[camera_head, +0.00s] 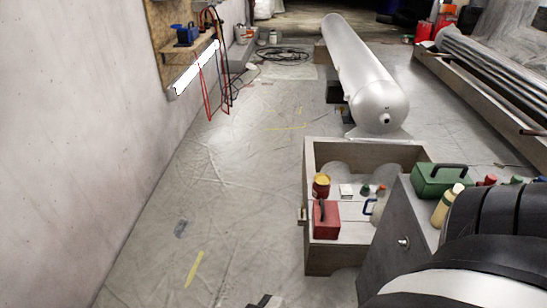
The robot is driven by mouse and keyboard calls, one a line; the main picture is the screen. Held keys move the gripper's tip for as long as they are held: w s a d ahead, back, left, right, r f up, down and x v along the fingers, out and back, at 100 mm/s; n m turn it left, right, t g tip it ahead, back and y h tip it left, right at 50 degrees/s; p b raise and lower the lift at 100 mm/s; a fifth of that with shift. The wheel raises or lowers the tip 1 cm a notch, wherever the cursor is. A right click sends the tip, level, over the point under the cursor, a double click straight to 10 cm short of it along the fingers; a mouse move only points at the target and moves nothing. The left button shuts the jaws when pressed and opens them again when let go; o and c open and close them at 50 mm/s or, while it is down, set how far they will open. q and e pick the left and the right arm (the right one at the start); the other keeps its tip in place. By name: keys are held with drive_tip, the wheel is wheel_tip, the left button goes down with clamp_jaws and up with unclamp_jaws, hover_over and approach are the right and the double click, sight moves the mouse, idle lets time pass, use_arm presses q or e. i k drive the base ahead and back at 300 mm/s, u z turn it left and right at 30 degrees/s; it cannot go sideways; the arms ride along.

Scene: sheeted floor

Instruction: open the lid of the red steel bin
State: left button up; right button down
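I cannot make out a lidded red steel bin for certain. A small red box (326,219) with a dark handle on top stands in the open-topped wooden crate (335,258), right of centre; whether it is the bin I cannot tell. Red containers (423,31) stand far off at the upper right, too small to tell whether they have lids. A large black and white arm part of mine fills the lower right corner, and its gripper is out of view. A small dark piece shows at the bottom edge; I cannot tell what it is. No gripper can be clearly seen.
A green toolbox (438,180) and bottles (446,206) stand right of the crate on a grey cabinet (396,240). A long white tank (362,75) lies behind. A pale wall (80,130) bounds the left. The sheeted floor (220,200) between is mostly clear.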

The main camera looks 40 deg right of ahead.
sight(326, 213)
drive_tip(key=i, duration=2.15)
drive_tip(key=z, duration=2.9)
drive_tip(key=i, duration=0.5)
drive_tip(key=u, duration=0.1)
